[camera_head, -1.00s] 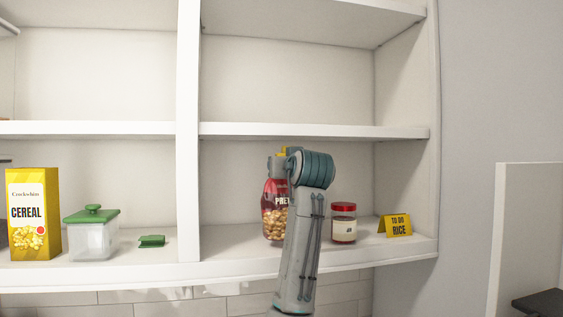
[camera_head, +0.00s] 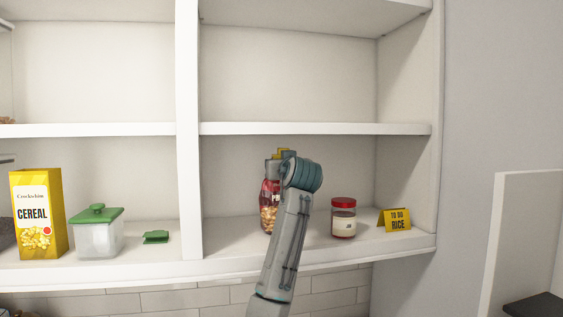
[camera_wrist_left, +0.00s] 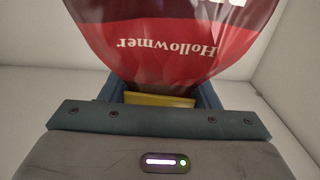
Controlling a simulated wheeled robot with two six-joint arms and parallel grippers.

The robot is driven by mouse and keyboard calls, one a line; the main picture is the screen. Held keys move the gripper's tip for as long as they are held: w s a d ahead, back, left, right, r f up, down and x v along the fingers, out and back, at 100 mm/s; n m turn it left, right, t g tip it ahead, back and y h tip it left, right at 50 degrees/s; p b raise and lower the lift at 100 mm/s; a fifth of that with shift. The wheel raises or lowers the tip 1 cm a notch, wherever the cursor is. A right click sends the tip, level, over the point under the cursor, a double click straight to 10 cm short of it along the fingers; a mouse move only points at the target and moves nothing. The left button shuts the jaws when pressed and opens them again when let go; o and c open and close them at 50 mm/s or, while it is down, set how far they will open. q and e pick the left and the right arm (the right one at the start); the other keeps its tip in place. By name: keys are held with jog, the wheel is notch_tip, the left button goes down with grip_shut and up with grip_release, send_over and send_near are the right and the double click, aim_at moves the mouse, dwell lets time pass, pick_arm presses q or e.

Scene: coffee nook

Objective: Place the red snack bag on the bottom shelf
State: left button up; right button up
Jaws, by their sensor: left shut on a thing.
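The red snack bag (camera_head: 267,205), with a clear lower part showing its contents, is upright in the bottom compartment right of the divider. My left arm hides much of it in the head view. My left gripper (camera_head: 281,155) is at the top of the bag, and in the left wrist view (camera_wrist_left: 160,99) it is shut on the bag (camera_wrist_left: 170,45). The bag is over the bottom shelf (camera_head: 340,252); I cannot tell whether its base touches it. My right gripper is not in view.
A red-lidded jar (camera_head: 343,218) and a yellow "TO DO RICE" card (camera_head: 395,220) stand to the right of the bag. Left of the divider (camera_head: 188,130) are a cereal box (camera_head: 38,215), a green-lidded container (camera_head: 98,238) and a small green item (camera_head: 156,237). The middle shelf (camera_head: 310,129) is close above.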

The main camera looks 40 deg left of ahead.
pick_arm(q)
jog(key=shift+f, duration=0.2)
jog(key=o, duration=1.3)
jog(key=shift+o, duration=0.2)
jog(key=shift+d+r, duration=0.1)
jog(key=shift+r, duration=0.1)
jog(key=b+v, duration=0.6)
jog(key=v, duration=0.6)
